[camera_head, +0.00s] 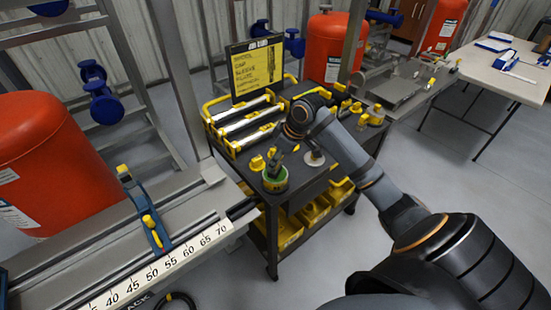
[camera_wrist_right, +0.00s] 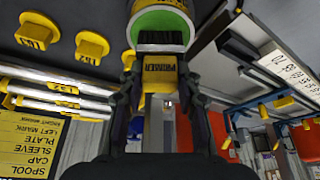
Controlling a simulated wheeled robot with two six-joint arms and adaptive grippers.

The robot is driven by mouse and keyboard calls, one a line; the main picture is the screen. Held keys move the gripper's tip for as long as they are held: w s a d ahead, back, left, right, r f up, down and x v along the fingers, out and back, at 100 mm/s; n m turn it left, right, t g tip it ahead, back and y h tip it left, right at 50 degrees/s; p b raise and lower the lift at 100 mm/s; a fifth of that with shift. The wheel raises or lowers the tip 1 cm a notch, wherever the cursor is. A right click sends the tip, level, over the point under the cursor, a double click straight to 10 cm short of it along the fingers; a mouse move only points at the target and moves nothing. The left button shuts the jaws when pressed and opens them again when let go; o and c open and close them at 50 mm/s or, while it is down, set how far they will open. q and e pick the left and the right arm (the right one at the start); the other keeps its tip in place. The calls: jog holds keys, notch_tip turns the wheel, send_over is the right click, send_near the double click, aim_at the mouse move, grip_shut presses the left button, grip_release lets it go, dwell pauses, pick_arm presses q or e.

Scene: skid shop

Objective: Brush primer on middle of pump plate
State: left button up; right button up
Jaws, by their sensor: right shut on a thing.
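My right gripper (camera_head: 277,160) is over the front of the black cart, directly above the green primer can (camera_head: 275,182). In the right wrist view, the gripper (camera_wrist_right: 161,78) is shut on the yellow primer brush (camera_wrist_right: 159,72), marked PRIMER. The brush's dark bristles are at the can (camera_wrist_right: 162,12), overlapping its green and white rim. I cannot tell whether they are inside it. A grey plate-like surface (camera_head: 396,90) lies on the skid at the back right; I cannot tell whether it is the pump plate. My left gripper is not in view.
The cart (camera_head: 232,165) carries yellow-ended racks, yellow pieces and a yellow sign (camera_head: 257,68). A rail with a number scale (camera_head: 160,268) is at the front left. Orange tanks (camera_head: 45,165) and a white table (camera_head: 490,68) stand around. The floor right of the cart is clear.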

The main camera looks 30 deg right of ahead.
jog(key=shift+s+f+p, duration=0.1)
jog(key=shift+p, duration=0.4)
dwell(1.7)
notch_tip(320, 180, up, 7)
jog(key=p, duration=0.8)
jog(key=shift+p, duration=0.35)
jog(key=shift+w+a+f, duration=0.1)
jog(key=shift+w+a, duration=0.1)
jog(key=shift+a, duration=0.15)
jog(key=a+m+h, duration=0.2)
jog(key=a+m, duration=0.4)
jog(key=a, duration=0.6)
jog(key=shift+a+f+t, duration=0.25)
jog(key=shift+a+t, duration=0.05)
jog(key=shift+a, duration=0.1)
